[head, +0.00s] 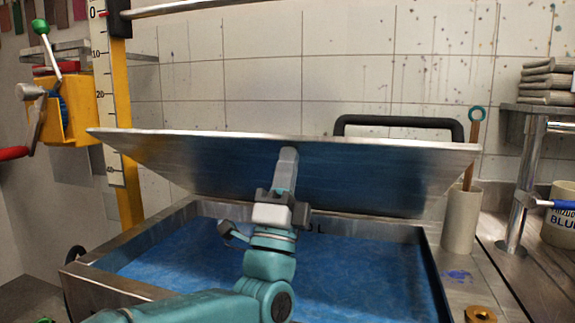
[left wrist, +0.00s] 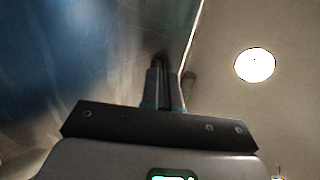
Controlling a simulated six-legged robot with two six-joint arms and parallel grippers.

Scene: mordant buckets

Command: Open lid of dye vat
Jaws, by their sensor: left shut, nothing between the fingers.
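The dye vat (head: 110,280) is a steel rectangular tub with blue liquid inside. Its steel lid (head: 390,170) stands raised and tilted along the back of the vat, with its blue-tinted underside towards me. A black bar handle (head: 400,121) shows above the lid's top edge. My left gripper (head: 288,155) is shut and empty, its fingers pointing up in front of the lid's underside near the top edge. In the left wrist view the shut fingers (left wrist: 165,88) are beside the lid's underside (left wrist: 90,60); I cannot tell if they touch. My right gripper is not in view.
A yellow post with a scale (head: 128,200) and a yellow crank box (head: 68,108) stand at the left. A beige cylinder (head: 461,215) holding a stick stands right of the vat. A brass nut (head: 480,314) lies at front right. A labelled bucket (head: 560,222) stands far right.

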